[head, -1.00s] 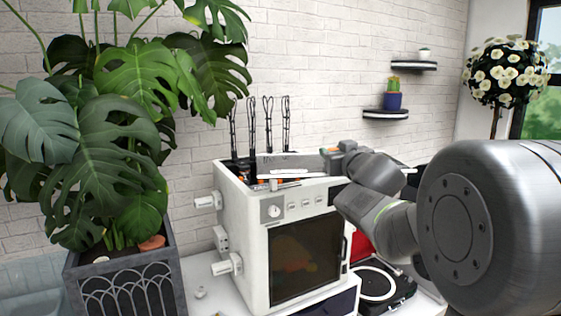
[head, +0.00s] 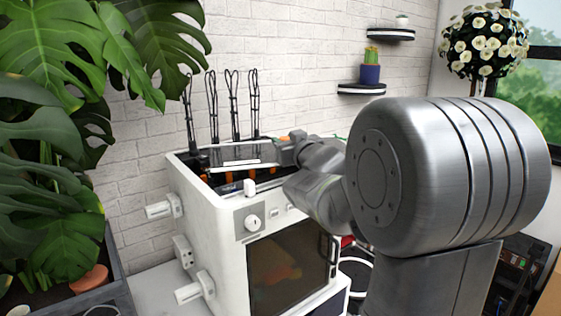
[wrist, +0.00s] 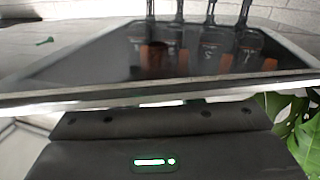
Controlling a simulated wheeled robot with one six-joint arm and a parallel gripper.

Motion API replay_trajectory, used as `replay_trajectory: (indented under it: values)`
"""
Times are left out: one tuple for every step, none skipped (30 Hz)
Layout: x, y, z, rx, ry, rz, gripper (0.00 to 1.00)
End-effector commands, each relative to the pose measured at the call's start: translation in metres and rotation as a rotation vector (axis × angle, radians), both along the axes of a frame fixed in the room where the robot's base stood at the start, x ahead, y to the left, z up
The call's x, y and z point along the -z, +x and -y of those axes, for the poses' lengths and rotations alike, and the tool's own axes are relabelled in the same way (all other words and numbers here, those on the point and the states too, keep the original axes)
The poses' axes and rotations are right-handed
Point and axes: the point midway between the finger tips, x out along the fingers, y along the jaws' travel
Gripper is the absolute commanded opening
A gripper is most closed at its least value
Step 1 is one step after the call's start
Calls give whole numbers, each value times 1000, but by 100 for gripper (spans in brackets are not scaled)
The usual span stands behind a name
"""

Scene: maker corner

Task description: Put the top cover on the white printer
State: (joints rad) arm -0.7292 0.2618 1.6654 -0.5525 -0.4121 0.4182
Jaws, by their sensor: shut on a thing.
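The white printer (head: 208,225) stands on a white table, its top open with dark and orange parts inside. My gripper (head: 284,152) is over the printer's right rear top, shut on the top cover (head: 240,163). My fingertips are hidden there. I cannot tell whether the cover touches the printer's rim.
Several thin black rods (head: 234,108) rise at the printer's back. A large leafy plant (head: 60,190) in a grey planter stands close on the left. A brick wall (head: 290,60) with small shelves (head: 362,88) is behind. My arm hides much of the right side.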

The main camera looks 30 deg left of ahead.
Motion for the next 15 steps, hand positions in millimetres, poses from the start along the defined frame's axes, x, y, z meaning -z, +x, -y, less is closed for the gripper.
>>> replay_trajectory:
  values:
    - [4,0,-1,-1,2,0,0]
    - [6,0,-1,-1,2,1,0]
    - [10,0,0,-1,1,0,0]
    - [13,0,0,-1,2,-1,0]
    - [18,0,0,-1,1,-1,0]
    - [24,0,0,0,1,-2,0]
    - [28,0,-1,-1,0,-1,0]
    - [32,0,-1,-1,1,-1,0]
    - [37,0,0,-1,1,-2,0]
    - [40,0,0,-1,0,0,0]
    - [42,0,0,-1,1,1,0]
    - [44,0,0,0,2,0,0]
    - [45,0,0,0,2,2,0]
    - [45,0,0,0,3,2,0]
    - [44,0,0,0,3,2,0]
